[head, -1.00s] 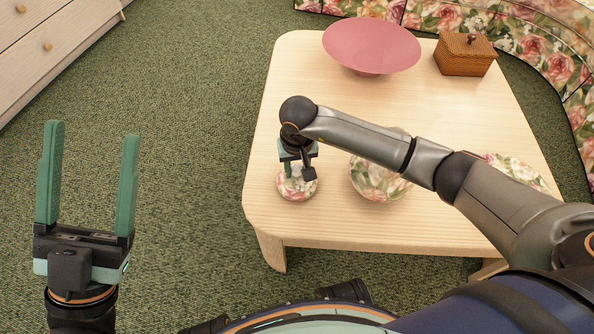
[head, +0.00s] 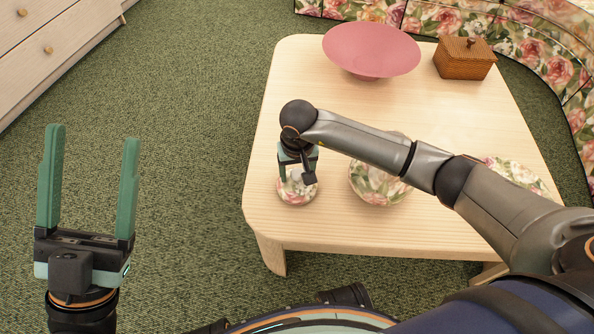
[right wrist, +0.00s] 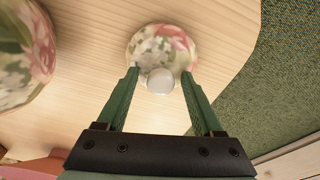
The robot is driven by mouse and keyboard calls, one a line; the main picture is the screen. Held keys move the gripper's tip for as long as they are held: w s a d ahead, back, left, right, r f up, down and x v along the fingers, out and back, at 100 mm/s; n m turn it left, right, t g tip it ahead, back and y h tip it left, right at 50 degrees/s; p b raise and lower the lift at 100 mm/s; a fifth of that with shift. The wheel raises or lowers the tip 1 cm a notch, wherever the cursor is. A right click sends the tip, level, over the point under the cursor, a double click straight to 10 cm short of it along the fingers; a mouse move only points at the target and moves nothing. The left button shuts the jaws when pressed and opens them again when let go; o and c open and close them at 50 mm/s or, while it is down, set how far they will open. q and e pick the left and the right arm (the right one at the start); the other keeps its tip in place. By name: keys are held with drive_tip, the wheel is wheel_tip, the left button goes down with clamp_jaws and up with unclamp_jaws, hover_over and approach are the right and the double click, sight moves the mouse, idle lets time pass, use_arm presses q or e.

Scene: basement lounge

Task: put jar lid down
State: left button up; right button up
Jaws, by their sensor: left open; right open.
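The jar lid (head: 297,189) is a small round floral piece with a pale round knob. It lies on the wooden table (head: 330,224) near its left front edge. In the right wrist view the lid (right wrist: 148,46) rests on the table with its knob towards my right gripper (right wrist: 163,78). That gripper is open, its green fingers on either side of the knob; I cannot tell whether they touch the lid. In the head view my right gripper (head: 298,170) points down over the lid and partly hides it. My left gripper (head: 88,185) is open and empty above the carpet.
A floral jar (head: 376,188) stands right of the lid, partly hidden under my right arm. Another floral piece (head: 515,174) is further right. The table's left middle is clear.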

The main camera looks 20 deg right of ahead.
sight(297, 178)
wheel_tip(297, 178, up, 12)
drive_tip(key=s+p, duration=0.1)
drive_tip(key=p, duration=0.3)
drive_tip(key=s+a+m+g+y, duration=0.4)
drive_tip(key=s+a+y, duration=0.3)
drive_tip(key=s+a, duration=0.7)
drive_tip(key=s+a+r+m+g+y, duration=0.3)
drive_tip(key=s+a+r+m+y, duration=0.3)
drive_tip(key=r, duration=0.4)
drive_tip(key=s+d+r+m+t+y, duration=0.1)
drive_tip(key=d+r+m+t+y, duration=0.1)
drive_tip(key=r+m+y, duration=0.5)
drive_tip(key=s+d+r+m+t+y, duration=0.1)
drive_tip(key=d+r+m+y, duration=0.3)
drive_tip(key=r+m, duration=0.45)
drive_tip(key=w+d+r+m+t+h, duration=0.2)
drive_tip(key=d+m+t, duration=0.4)
drive_tip(key=m+t, duration=0.6)
drive_tip(key=w+d+r+m+t+h, duration=0.2)
drive_tip(key=w+d+m+t+h, duration=0.2)
drive_tip(key=m+t, duration=0.8)
drive_tip(key=d+m+h, duration=0.2)
drive_tip(key=m, duration=0.7)
drive_tip(key=shift+w+d+t+h, duration=0.2)
drive_tip(key=shift+d+t+h, duration=0.1)
drive_tip(key=shift+t+h, duration=0.1)
